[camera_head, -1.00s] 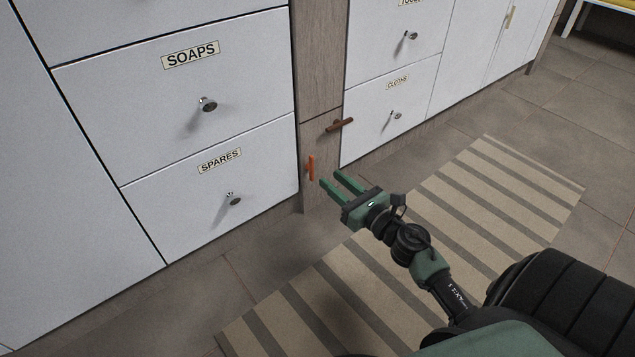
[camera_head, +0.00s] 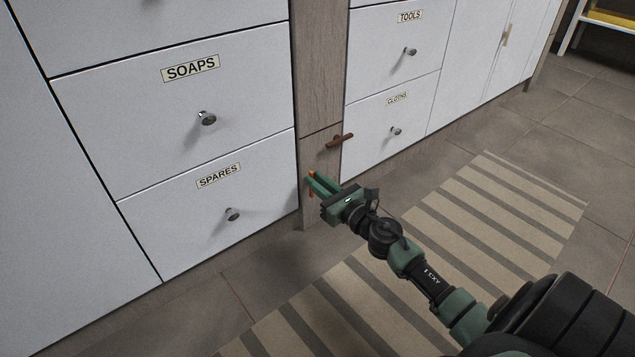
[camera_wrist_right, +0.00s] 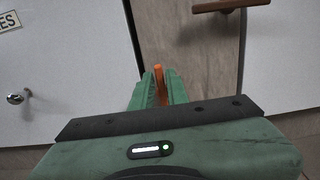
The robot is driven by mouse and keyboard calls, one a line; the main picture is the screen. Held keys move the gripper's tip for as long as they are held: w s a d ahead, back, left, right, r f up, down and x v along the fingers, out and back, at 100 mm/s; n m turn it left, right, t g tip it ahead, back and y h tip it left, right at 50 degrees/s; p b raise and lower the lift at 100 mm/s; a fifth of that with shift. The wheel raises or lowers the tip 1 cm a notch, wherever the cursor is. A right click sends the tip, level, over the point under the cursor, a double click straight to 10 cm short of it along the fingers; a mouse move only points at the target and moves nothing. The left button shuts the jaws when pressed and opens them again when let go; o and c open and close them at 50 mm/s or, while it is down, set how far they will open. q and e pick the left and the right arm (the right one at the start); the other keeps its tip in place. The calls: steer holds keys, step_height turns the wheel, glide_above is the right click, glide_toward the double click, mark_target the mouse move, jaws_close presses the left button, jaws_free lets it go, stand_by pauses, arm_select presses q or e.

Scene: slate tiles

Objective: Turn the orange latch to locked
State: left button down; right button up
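The orange latch (camera_head: 311,174) is a small upright bar low on the wooden strip between the drawer columns, beside the SPARES drawer. My right gripper (camera_head: 314,181) has its green fingers on either side of the latch and largely hides it in the head view. In the right wrist view, the latch (camera_wrist_right: 160,84) stands between the two fingertips (camera_wrist_right: 160,88), with almost no gap on either side, so the gripper looks shut on it. My left gripper is not in view.
A brown latch (camera_head: 340,140) lies nearly level on the same strip, just above. The SPARES drawer (camera_head: 262,180) and CLOTHS drawer (camera_head: 365,125) flank the strip, both closed with round knobs. A striped rug (camera_head: 480,215) covers the floor in front.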

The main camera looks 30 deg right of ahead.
jaws_close()
steer(key=shift+m, duration=0.3)
steer(key=shift+w+d+f+m+p, duration=0.1)
steer(key=shift+d+f+m+p, duration=0.35)
steer(key=shift+m+p, duration=1.65)
steer(key=shift+s+d+f+m+p, duration=0.1)
steer(key=shift+d+f+m+p, duration=0.4)
steer(key=shift+m, duration=3.15)
steer(key=shift+w+d+f+m+p, duration=0.1)
steer(key=shift+d+f+m+p, duration=0.25)
steer(key=shift+m+p, duration=1.75)
steer(key=shift+m+b, duration=0.75)
steer(key=shift+m, duration=0.2)
steer(key=o, duration=0.5)
jaws_free()
